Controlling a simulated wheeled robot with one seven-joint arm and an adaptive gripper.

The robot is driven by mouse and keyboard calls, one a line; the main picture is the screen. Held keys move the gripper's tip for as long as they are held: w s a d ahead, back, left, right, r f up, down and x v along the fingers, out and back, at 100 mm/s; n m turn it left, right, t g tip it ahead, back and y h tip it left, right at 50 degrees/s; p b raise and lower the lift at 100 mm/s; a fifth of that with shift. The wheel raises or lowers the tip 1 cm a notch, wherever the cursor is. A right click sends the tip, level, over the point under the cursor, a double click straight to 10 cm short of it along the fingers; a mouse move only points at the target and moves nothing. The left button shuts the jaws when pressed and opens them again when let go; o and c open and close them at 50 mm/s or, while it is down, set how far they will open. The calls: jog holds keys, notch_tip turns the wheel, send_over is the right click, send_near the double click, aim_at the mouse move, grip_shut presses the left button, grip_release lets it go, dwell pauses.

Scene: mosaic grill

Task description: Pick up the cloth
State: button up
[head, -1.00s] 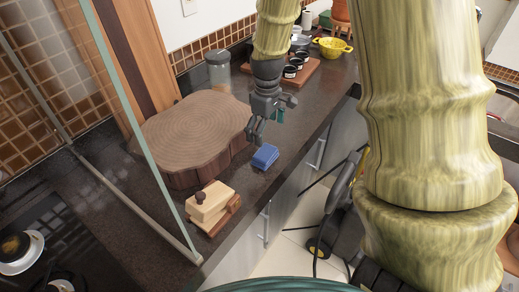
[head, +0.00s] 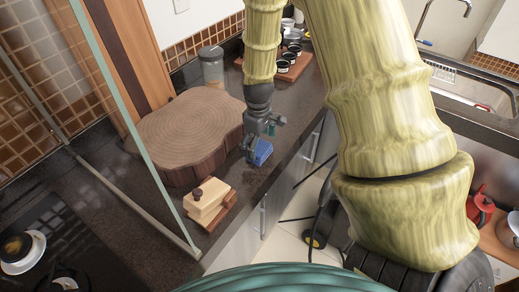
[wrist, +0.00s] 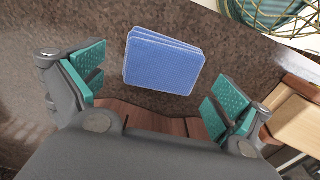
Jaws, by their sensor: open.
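The cloth (head: 262,152) is a small blue folded pad lying on the dark stone counter, beside the round wood slab. In the wrist view the cloth (wrist: 163,60) lies flat, a little beyond the space between the fingers. My gripper (head: 258,152) is above the counter right at the cloth, partly covering it in the head view. In the wrist view my gripper (wrist: 158,88) has its teal-padded fingers wide apart, with nothing between them.
The thick wood slab (head: 188,128) stands close to the left of my gripper. A wooden box press (head: 208,203) is in front, near the counter edge. A glass jar (head: 212,67) and a board with black cups (head: 285,66) are behind. A glass panel (head: 140,140) stands left.

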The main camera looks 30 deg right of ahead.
jog(key=shift+f+p, duration=0.4)
jog(key=shift+f, duration=0.95)
jog(key=shift+c, duration=0.4)
jog(key=c, duration=0.8)
